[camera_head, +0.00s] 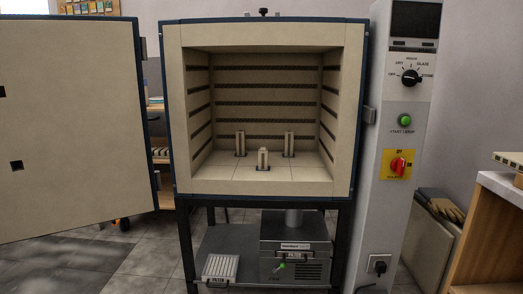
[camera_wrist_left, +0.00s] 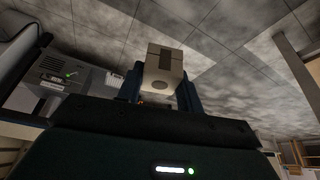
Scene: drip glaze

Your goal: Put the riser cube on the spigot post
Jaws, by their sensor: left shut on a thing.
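My left gripper (camera_wrist_left: 164,80) is in the left wrist view, its two dark blue fingers shut on the sides of a pale beige block. I take this block to be the riser cube (camera_wrist_left: 165,62); it has a dark slot on one face and a round mark below it. Three short beige posts stand on the kiln floor in the head view: one at the back left (camera_head: 240,143), one at the back right (camera_head: 289,143) and one in front (camera_head: 263,159). I cannot tell which is the spigot post. Neither gripper shows in the head view.
The kiln (camera_head: 263,180) is open at the front, its door (camera_head: 70,125) swung out to the left. A control column (camera_head: 403,150) stands close on its right. A wooden bench (camera_head: 500,225) is at far right.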

